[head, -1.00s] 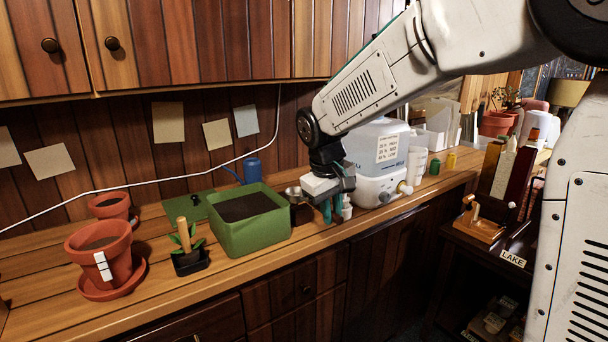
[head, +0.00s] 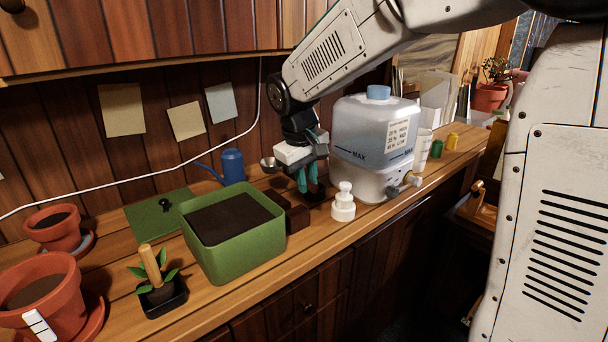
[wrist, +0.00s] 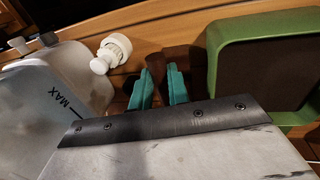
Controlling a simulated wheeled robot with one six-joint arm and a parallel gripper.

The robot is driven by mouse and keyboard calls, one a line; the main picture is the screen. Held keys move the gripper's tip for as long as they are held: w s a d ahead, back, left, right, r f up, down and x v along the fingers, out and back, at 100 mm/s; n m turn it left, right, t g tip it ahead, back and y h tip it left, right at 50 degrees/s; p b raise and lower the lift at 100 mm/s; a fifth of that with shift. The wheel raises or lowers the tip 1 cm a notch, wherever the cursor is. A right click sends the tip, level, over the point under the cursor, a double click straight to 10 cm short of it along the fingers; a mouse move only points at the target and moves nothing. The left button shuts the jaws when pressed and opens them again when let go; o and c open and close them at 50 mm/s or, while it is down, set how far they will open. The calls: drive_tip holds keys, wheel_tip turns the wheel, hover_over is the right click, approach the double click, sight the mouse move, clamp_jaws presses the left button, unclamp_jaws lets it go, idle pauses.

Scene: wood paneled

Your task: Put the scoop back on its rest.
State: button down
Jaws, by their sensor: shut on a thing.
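The scoop (head: 268,164) shows as a small metal bowl just left of my gripper in the head view. My gripper (head: 307,182), with teal fingers, points down and is shut on the scoop; the handle is mostly hidden by the fingers. A dark brown wooden block (head: 298,218), which looks like the rest, stands on the counter against the right side of the green tub, below and left of my fingertips. In the wrist view the fingers (wrist: 160,90) are in front of brown wood (wrist: 181,54); I cannot tell whether they touch it. The bowl is not visible there.
The green tub of soil (head: 262,258) is left of the block. A white pump bottle (head: 343,204) and a large water container (head: 374,135) stand close on the right. A blue watering can (head: 232,165) is behind.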

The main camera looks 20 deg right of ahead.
drive_tip(key=shift+a, duration=0.15)
drive_tip(key=shift+f, duration=4)
drive_tip(key=shift+f, duration=0.15)
drive_tip(key=c, duration=0.9)
unclamp_jaws()
drive_tip(key=shift+c, duration=0.2)
wheel_tip(320, 180, up, 8)
drive_tip(key=a, duration=0.1)
drive_tip(key=shift+s+f, duration=0.2)
drive_tip(key=shift+s, duration=0.25)
